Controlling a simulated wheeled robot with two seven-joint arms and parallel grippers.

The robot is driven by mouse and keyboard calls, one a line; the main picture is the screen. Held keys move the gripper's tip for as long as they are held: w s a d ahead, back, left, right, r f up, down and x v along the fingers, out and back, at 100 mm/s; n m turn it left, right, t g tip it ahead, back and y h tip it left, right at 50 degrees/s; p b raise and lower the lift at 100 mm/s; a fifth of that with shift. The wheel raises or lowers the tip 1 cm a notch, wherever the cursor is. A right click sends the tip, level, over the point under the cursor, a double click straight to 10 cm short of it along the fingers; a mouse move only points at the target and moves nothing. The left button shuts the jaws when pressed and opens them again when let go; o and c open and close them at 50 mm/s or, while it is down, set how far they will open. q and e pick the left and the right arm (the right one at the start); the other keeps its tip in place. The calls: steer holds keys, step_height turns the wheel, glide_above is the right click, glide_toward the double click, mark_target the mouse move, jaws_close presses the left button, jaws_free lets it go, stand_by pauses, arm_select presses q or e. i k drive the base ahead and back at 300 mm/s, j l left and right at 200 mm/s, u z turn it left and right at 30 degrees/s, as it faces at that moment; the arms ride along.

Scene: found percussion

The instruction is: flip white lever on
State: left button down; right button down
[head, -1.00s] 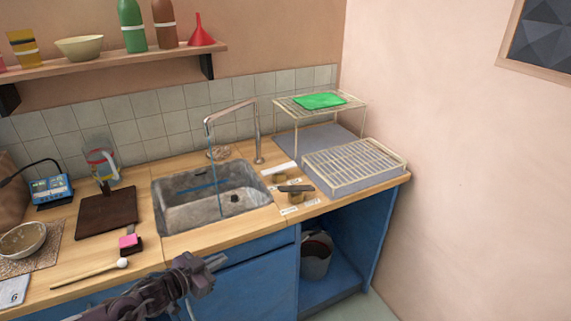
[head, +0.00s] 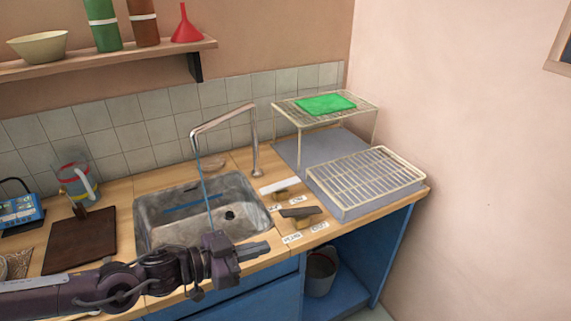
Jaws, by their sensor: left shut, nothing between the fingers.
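The white lever (head: 279,185) lies on a small brown block on the counter, just right of the sink. Small white labels are beside it, too small to read surely. A dark lever (head: 300,212) on a similar block sits in front of it, with two labels at its front. My left gripper (head: 266,247) is shut and empty. It is over the sink's front right corner, in front of and left of both levers, apart from the white one. My right gripper is not in view.
The faucet (head: 255,140) stands behind the sink (head: 240,190), a thin blue stream falling from its spout. A drying rack (head: 365,180) and a raised rack (head: 290,108) with a green cloth (head: 325,103) are at the right. A dark board (head: 80,240) lies left.

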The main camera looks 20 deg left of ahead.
mark_target(280, 187)
steer(key=i+j, duration=0.25)
steer(key=i, duration=0.2)
steer(key=i+j, duration=0.3)
steer(key=i, duration=0.1)
